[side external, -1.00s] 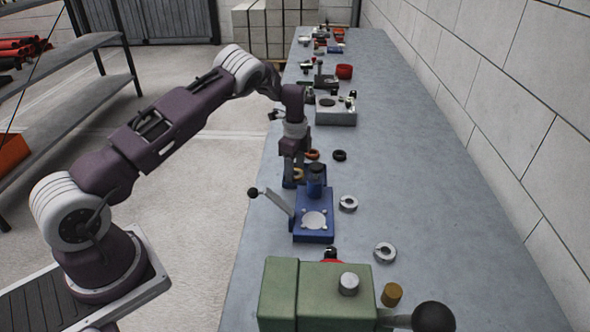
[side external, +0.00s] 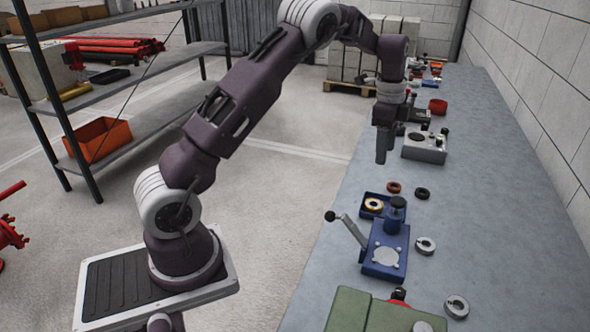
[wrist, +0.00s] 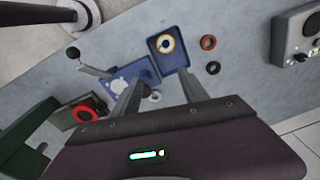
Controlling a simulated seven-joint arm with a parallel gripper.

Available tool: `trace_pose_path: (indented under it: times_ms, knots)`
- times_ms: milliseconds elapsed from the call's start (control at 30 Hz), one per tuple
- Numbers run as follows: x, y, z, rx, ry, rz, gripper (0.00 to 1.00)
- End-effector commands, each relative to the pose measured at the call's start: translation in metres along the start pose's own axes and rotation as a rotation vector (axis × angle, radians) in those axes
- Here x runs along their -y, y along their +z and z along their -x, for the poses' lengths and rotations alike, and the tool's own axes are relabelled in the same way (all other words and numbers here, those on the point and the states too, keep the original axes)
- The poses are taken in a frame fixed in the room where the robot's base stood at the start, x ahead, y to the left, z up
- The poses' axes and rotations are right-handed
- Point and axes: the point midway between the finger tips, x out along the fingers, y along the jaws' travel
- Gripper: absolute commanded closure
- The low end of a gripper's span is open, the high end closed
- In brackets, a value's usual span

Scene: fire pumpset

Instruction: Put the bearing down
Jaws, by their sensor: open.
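The bearing, a ring with a tan-orange rim and pale inner band (side external: 374,205), lies flat in a small blue tray (side external: 363,212). In the wrist view the bearing (wrist: 166,44) sits inside the tray (wrist: 181,63), near its far end. My gripper (side external: 381,160) is raised above the bench, clear of the tray and bearing. In the wrist view its two fingers (wrist: 158,78) are spread with nothing between them.
A blue press with a lever (side external: 387,248) stands just in front of the tray. A red-brown ring (side external: 394,187), a black ring (side external: 422,193) and metal collars (side external: 425,246) lie nearby. A grey fixture box (side external: 424,148) stands farther back. The bench's right side is clear.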

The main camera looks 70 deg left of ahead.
Motion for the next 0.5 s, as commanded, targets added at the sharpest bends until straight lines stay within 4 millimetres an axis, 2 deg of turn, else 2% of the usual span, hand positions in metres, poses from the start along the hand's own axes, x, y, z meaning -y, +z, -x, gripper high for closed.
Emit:
trace_pose_path:
  times_ms: [33, 100, 167, 233, 267, 300, 400, 500]
  knots:
    - [-0.021, -0.006, 0.039, -0.037, -0.027, 0.084, 0.48]
    - [-0.062, -0.012, 0.086, -0.086, -0.053, 0.222, 0.48]
    - [-0.103, -0.013, 0.121, -0.128, -0.072, 0.337, 0.48]
    - [-0.159, -0.009, 0.153, -0.179, -0.094, 0.462, 0.48]
    - [-0.184, -0.005, 0.163, -0.2, -0.105, 0.516, 0.48]
    - [-0.218, 0.002, 0.172, -0.227, -0.118, 0.583, 0.48]
    - [-0.291, 0.023, 0.176, -0.287, -0.156, 0.731, 0.48]
    - [-0.339, 0.045, 0.164, -0.334, -0.192, 0.844, 0.48]
